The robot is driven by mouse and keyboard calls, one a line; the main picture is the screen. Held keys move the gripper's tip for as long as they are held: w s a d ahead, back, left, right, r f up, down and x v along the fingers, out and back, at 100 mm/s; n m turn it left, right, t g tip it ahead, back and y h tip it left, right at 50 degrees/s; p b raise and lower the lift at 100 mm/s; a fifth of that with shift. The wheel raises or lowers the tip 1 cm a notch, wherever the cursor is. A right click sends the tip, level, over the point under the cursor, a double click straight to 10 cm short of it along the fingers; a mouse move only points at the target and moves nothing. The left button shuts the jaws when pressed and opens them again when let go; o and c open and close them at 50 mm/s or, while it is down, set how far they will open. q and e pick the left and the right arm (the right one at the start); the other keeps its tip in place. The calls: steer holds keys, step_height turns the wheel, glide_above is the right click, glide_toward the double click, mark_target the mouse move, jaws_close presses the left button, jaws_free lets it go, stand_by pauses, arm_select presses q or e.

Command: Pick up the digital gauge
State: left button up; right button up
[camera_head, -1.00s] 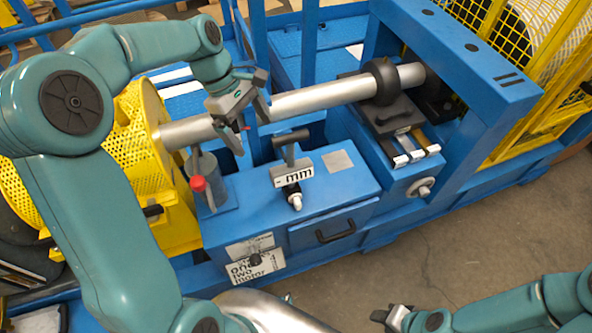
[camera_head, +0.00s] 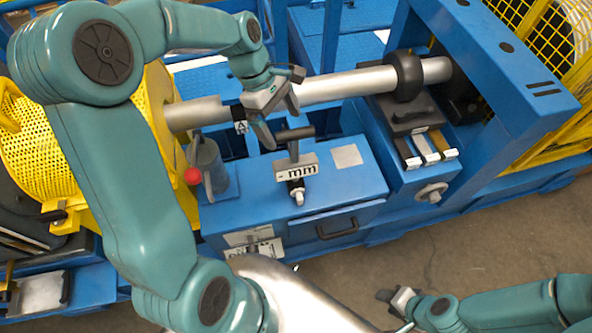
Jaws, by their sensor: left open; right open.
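The digital gauge (camera_head: 297,169) appears to be the small unit with a light plate marked "- mm", a dark T-shaped handle (camera_head: 294,134) and a dark, metal-tipped lower part. It stands upright on the blue cabinet (camera_head: 345,190). My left gripper (camera_head: 281,126) is open and empty, with its two fingers pointing down just above and left of the T-handle in the picture. I cannot tell whether they touch it. My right gripper (camera_head: 394,298) is at the bottom right, over the floor, well away from the gauge and seen small.
A long metal shaft (camera_head: 345,86) runs behind my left gripper from the yellow perforated guard (camera_head: 105,140) to a black collar (camera_head: 405,76).

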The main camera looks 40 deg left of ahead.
mark_target(293, 142)
arm_select(q)
steer(key=shift+x, duration=0.85)
steer(key=x, duration=0.4)
steer(key=shift+w+d+f+p, duration=0.1)
steer(key=shift+d+p, duration=0.3)
steer(key=shift+w+f, duration=0.25)
steer(key=shift+f, duration=0.15)
steer(key=shift+s+r, duration=0.15)
steer(key=c, duration=0.8)
jaws_close()
